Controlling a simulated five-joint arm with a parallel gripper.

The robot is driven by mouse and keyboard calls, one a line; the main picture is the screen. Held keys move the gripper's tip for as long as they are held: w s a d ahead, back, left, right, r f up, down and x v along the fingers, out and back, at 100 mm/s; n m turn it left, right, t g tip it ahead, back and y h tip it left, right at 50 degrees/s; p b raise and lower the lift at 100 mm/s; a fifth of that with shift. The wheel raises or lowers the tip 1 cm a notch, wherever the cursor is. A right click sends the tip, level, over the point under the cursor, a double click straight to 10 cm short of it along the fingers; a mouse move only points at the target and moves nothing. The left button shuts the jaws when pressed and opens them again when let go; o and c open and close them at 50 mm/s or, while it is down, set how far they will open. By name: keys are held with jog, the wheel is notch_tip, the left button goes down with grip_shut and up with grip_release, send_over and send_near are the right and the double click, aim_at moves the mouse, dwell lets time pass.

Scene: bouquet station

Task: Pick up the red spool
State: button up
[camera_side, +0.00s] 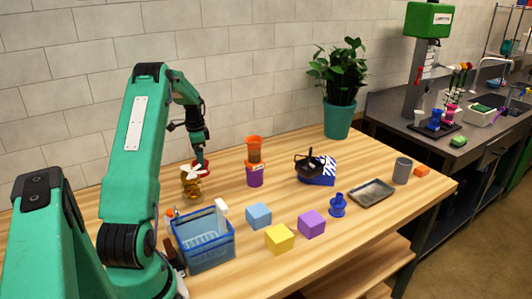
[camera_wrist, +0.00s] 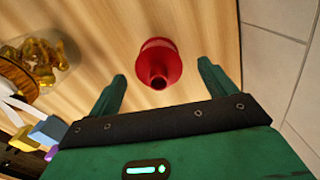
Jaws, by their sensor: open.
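The red spool (camera_wrist: 160,62) stands on the wooden table in the wrist view, its narrow neck pointing toward the camera. My gripper (camera_wrist: 162,72) is open, with one finger to each side of the spool and clear space between. The fingers look apart from it. In the side view, a bit of the red spool (camera_side: 207,164) shows at the end of my gripper (camera_side: 199,160), mostly hidden by the gripper and the things in front.
A clear container of golden pieces (camera_wrist: 45,55) lies left of the spool in the wrist view. A tiled wall (camera_wrist: 280,60) is on the right. In the side view, an orange-and-purple stack (camera_side: 255,175) and a blue basket (camera_side: 205,250) stand nearby.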

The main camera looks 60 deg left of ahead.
jog(key=shift+w+d+f, duration=0.1)
jog(key=shift+f, duration=2)
jog(key=c, duration=1.1)
jog(key=shift+r, duration=0.4)
notch_tip(320, 180, up, 3)
jog(key=shift+r, duration=0.1)
jog(key=w+d+r, duration=0.5)
jog(key=d+r, duration=0.2)
jog(key=d, duration=0.3)
jog(key=shift+d, duration=0.25)
